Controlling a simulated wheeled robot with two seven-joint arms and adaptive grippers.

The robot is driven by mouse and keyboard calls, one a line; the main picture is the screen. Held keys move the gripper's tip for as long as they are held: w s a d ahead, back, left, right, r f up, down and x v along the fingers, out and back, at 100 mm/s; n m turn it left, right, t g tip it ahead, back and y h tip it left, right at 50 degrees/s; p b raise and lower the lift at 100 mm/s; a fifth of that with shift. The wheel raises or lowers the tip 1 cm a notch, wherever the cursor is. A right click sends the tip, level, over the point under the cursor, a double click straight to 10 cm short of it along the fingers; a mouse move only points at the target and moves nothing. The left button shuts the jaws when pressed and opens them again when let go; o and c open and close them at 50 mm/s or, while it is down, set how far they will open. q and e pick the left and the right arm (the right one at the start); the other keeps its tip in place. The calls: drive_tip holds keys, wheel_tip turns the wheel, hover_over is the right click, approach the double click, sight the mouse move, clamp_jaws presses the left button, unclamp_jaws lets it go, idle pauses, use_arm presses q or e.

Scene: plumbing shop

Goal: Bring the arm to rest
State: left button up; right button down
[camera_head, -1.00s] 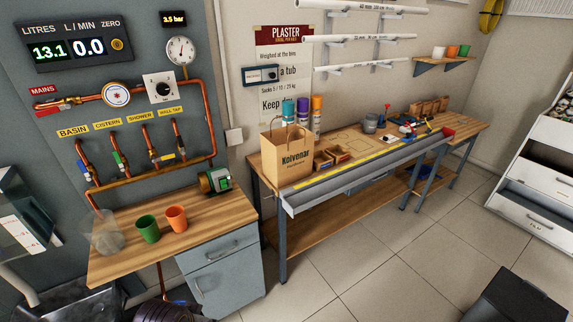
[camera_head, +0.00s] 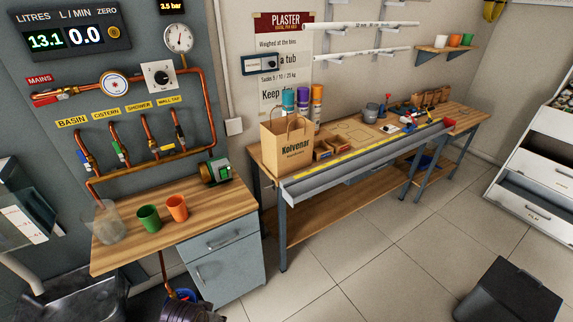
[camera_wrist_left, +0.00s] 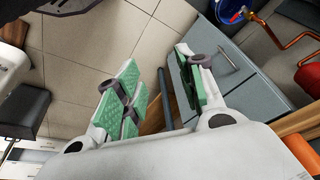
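My left gripper (camera_wrist_left: 160,92) shows in the left wrist view with its two green-padded fingers spread apart and nothing between them. Beyond the fingers are the tiled floor and a grey cabinet (camera_wrist_left: 228,68). My right gripper is not in either current view.
A wooden bench (camera_head: 125,256) holds a clear jug (camera_head: 109,221), a green cup (camera_head: 149,217) and an orange cup (camera_head: 177,207). A long workbench (camera_head: 350,240) carries a paper bag (camera_head: 287,145). A dark bin (camera_head: 508,293) stands on open floor.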

use_arm(q)
drive_tip(key=s+f+g, duration=0.1)
drive_tip(key=s+f, duration=0.2)
drive_tip(key=f, duration=1)
drive_tip(key=s+f, duration=0.4)
drive_tip(key=f, duration=1)
drive_tip(key=s+a+f, duration=0.2)
drive_tip(key=s+f, duration=0.5)
drive_tip(key=s, duration=0.3)
drive_tip(key=s+a+f+g, duration=0.1)
drive_tip(key=s+a+f, duration=0.1)
drive_tip(key=s+f, duration=0.6)
drive_tip(key=shift+s+a+f, duration=0.2)
drive_tip(key=shift+s+f, duration=0.05)
drive_tip(key=shift+s, duration=0.6)
drive_tip(key=shift+s, duration=0.1)
